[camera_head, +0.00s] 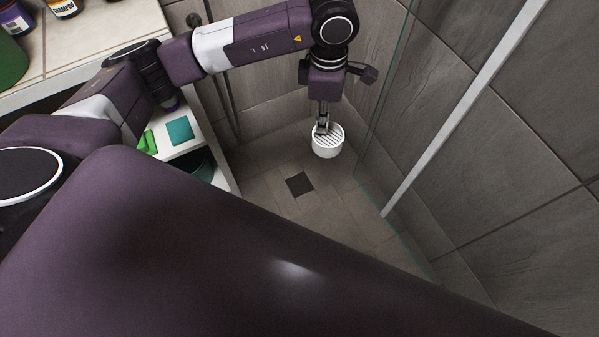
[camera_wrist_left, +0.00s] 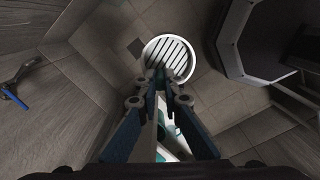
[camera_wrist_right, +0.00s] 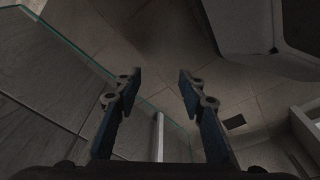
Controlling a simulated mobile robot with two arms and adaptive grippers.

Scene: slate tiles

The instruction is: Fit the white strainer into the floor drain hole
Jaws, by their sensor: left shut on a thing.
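The white strainer (camera_head: 326,146) is a round, slatted cup. My left gripper (camera_head: 322,129) is shut on its rim and holds it above the floor. In the left wrist view the strainer (camera_wrist_left: 170,56) lies just past the closed fingertips (camera_wrist_left: 161,75). The drain hole (camera_head: 299,184) is a dark square in the tiled floor, below and left of the strainer in the head view. It also shows as a dark square in the left wrist view (camera_wrist_left: 136,47) and the right wrist view (camera_wrist_right: 234,121). My right gripper (camera_wrist_right: 160,76) is open and empty; the head view does not show it.
A glass pane (camera_head: 392,95) with a pale metal bar (camera_head: 465,110) stands right of the drain. A white shelf (camera_head: 185,148) with a teal item (camera_head: 180,130) and a green item (camera_head: 148,142) stands left. Bottles (camera_head: 64,8) stand on the upper-left ledge. Floor around the drain is clear.

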